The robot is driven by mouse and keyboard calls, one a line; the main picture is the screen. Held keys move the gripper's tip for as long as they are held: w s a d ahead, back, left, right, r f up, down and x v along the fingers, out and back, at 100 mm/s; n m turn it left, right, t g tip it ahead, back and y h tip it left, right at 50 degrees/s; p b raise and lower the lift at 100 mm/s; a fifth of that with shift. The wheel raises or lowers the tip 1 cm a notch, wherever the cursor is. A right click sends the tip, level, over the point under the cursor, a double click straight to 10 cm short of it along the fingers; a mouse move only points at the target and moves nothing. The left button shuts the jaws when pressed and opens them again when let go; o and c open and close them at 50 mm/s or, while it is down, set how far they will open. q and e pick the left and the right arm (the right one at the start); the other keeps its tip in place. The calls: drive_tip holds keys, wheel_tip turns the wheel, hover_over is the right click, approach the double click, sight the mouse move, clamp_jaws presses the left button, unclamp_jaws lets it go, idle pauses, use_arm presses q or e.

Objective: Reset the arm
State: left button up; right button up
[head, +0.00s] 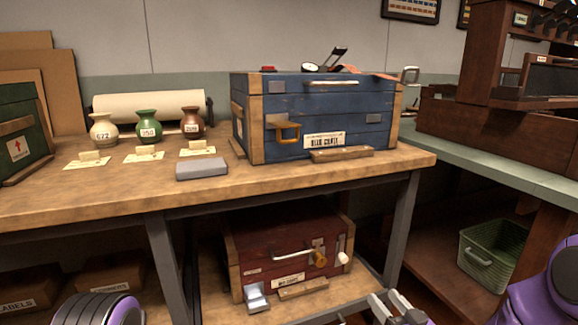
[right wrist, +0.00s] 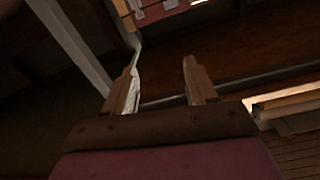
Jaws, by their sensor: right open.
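My right gripper (head: 392,306) is at the bottom edge of the head view, low in front of the bench and to the right of the red chest. In the right wrist view its two fingers (right wrist: 160,78) stand apart with nothing between them. Part of my purple right arm shows at the lower right of the head view. A purple part of mine shows at the lower left, but the left gripper's fingers are out of view.
The blue chest (head: 350,110) stands on the wooden bench (head: 250,192). A red chest (head: 250,250) sits on the shelf below. Three vases, including a green one (head: 148,129), stand left. A green basket (head: 492,250) is at right. Grey bench legs (head: 402,230) flank the lower shelf.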

drive_tip(key=s+d+f+m+g+h+b, duration=0.1)
drive_tip(key=s+d+f+m+g+h, duration=0.2)
drive_tip(key=s+f, duration=0.5)
drive_tip(key=s+d+f+m+g+h+b, duration=0.1)
drive_tip(key=s+f+m+g+h, duration=0.3)
drive_tip(key=f, duration=0.7)
use_arm(q)
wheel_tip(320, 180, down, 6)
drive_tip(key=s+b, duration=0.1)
drive_tip(key=b, duration=0.3)
use_arm(e)
drive_tip(key=s+d+f+g+h, duration=0.1)
drive_tip(key=s+f+g, duration=0.45)
drive_tip(key=s, duration=0.75)
drive_tip(key=s+d+f+g, duration=0.1)
drive_tip(key=s+f+g, duration=0.2)
drive_tip(key=s+f, duration=0.7)
use_arm(q)
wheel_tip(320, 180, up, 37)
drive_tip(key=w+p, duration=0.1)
drive_tip(key=p, duration=3.6)
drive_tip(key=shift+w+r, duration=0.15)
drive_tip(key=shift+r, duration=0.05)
use_arm(e)
wheel_tip(320, 180, up, 40)
drive_tip(key=m+t+h, duration=0.1)
drive_tip(key=shift+d+m+t, duration=0.3)
drive_tip(key=shift+d+t, duration=0.05)
drive_tip(key=shift+d, duration=0.1)
